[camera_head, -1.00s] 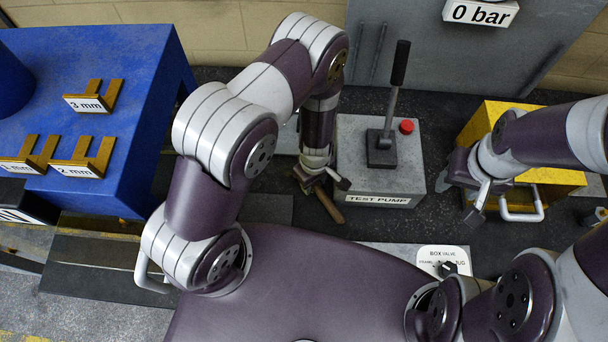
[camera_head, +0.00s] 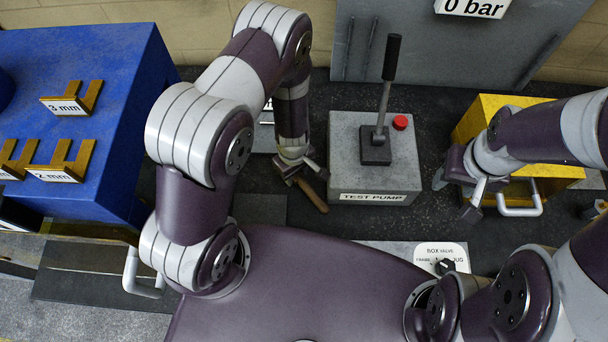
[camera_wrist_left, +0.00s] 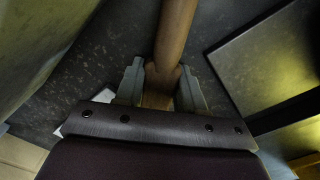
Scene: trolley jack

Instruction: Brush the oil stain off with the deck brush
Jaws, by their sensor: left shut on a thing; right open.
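My left gripper (camera_head: 303,174) is low over the dark floor, just left of the test pump. It is shut on the wooden handle of the deck brush (camera_head: 314,196). In the left wrist view the round brown handle (camera_wrist_left: 175,35) runs up from between the two grey fingers (camera_wrist_left: 161,88). A flatter wooden part shows between the fingers. The bristles are hidden in both views. I cannot make out the oil stain in either view. My right gripper (camera_head: 474,198) is open and empty in front of the yellow box.
The grey test pump (camera_head: 345,150) has an upright black lever and a red button. The yellow box (camera_head: 490,118) stands right of it. A blue bench (camera_head: 110,70) with labelled gauge holders is at left. A box valve panel (camera_head: 438,253) is at the front.

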